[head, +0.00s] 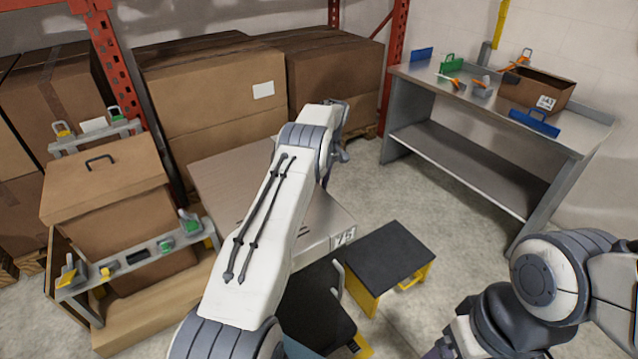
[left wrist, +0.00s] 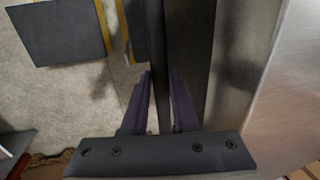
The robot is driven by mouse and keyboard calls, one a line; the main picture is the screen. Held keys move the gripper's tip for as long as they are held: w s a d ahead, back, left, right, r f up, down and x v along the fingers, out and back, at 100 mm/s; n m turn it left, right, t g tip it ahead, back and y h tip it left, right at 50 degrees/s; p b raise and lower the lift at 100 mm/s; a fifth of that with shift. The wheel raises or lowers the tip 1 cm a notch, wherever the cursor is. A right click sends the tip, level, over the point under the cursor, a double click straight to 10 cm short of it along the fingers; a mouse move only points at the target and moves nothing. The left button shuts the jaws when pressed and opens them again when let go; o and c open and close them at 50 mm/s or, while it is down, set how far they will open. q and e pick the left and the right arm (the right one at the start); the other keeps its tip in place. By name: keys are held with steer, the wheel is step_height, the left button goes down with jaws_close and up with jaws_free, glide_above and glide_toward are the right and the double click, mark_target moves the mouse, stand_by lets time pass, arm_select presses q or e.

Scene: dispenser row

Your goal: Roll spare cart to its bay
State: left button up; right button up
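A low cart with a broad metallic top (head: 235,165) and a "75" label stands in the middle of the head view, partly hidden behind my left arm. My left gripper (head: 333,170) is at the cart's far right side, its fingers mostly hidden in the head view. In the left wrist view its purple fingers (left wrist: 160,85) lie close on both sides of a dark bar (left wrist: 155,35), seemingly the cart's handle, which fills the gap. The metallic top (left wrist: 290,100) is to the right there. My right gripper (head: 442,347) is at the bottom edge, mostly cut off.
A black-topped step stool (head: 385,252) with yellow legs stands close right of the cart and shows in the left wrist view (left wrist: 60,30). A workbench (head: 470,160) stands at the right. Boxes (head: 215,95) fill the back. Floor before the bench is clear.

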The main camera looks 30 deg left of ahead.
arm_select(q)
steer(key=o, duration=0.4)
steer(key=shift+w+d+r, duration=0.1)
steer(key=shift+w, duration=0.3)
steer(key=shift+s, duration=0.1)
steer(key=shift+p+v, duration=4.75)
steer(key=shift+v, duration=0.45)
steer(key=shift+s, duration=0.15)
